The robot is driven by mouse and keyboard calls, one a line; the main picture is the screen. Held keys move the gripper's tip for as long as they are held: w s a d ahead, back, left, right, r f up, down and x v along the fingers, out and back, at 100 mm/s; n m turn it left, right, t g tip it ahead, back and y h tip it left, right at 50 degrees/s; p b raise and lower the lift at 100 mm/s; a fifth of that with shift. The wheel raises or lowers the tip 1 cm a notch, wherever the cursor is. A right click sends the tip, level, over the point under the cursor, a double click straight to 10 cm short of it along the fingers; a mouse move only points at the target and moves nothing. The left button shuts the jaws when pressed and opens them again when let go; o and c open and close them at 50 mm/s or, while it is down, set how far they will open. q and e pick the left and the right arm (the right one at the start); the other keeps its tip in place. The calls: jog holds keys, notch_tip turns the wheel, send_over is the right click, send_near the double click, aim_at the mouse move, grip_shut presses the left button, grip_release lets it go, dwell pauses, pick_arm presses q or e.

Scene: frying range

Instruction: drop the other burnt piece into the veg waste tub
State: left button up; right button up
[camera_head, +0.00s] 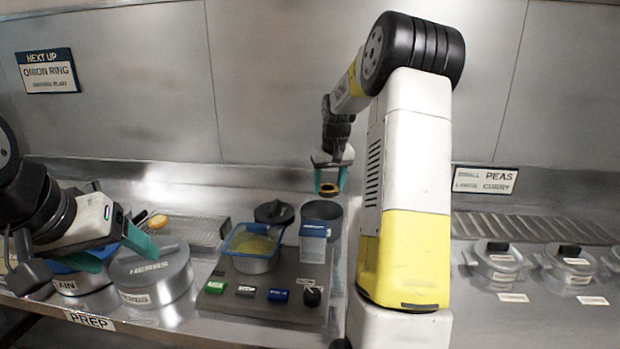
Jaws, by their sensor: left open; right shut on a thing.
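My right gripper (330,182) is raised at the middle, in front of the back wall. Its teal fingers are shut on a small dark and yellow ring-shaped piece (328,190), held in the air. Below it stands an open grey round tub (322,211), with a gap between piece and tub. I cannot read a veg waste label on it. My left gripper (110,252) is at the left with its teal fingers apart and empty, close above the lidded HERBS pot (150,272).
A blue-rimmed basket (232,243) of yellow contents sits on a pot. A dark round lid (274,211) and a clear, blue-banded container (313,243) stand near the tub. A yellow piece (157,221) lies by a wire rack (195,230). Lidded pots (498,265) stand right.

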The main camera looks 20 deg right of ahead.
jog(key=shift+f, duration=0.1)
jog(key=o, duration=1.1)
jog(key=shift+c, duration=0.2)
jog(key=v, duration=0.7)
jog(key=shift+s+r, duration=0.1)
jog(key=shift+r, duration=0.3)
